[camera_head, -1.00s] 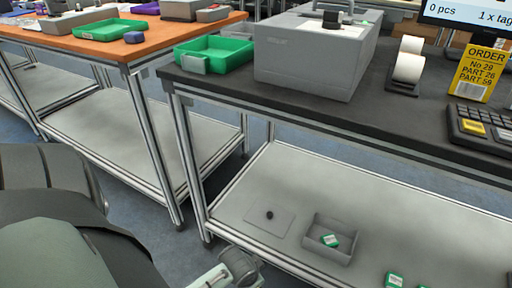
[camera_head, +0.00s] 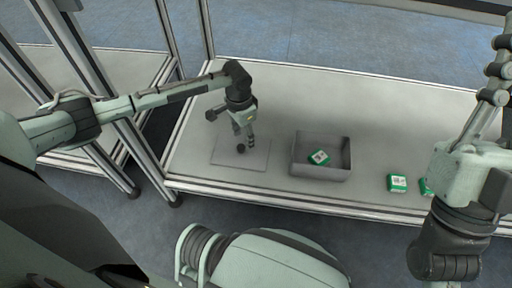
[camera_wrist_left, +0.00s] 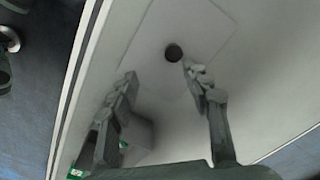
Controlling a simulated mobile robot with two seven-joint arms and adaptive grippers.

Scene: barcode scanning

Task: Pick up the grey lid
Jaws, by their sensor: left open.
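A grey open bin (camera_head: 340,172) with a green-and-white box (camera_head: 319,157) inside stands right of the lid. Another green box (camera_head: 397,183) lies farther right. The shelf (camera_head: 300,85) behind is clear. Metal posts (camera_head: 95,95) stand to the left.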

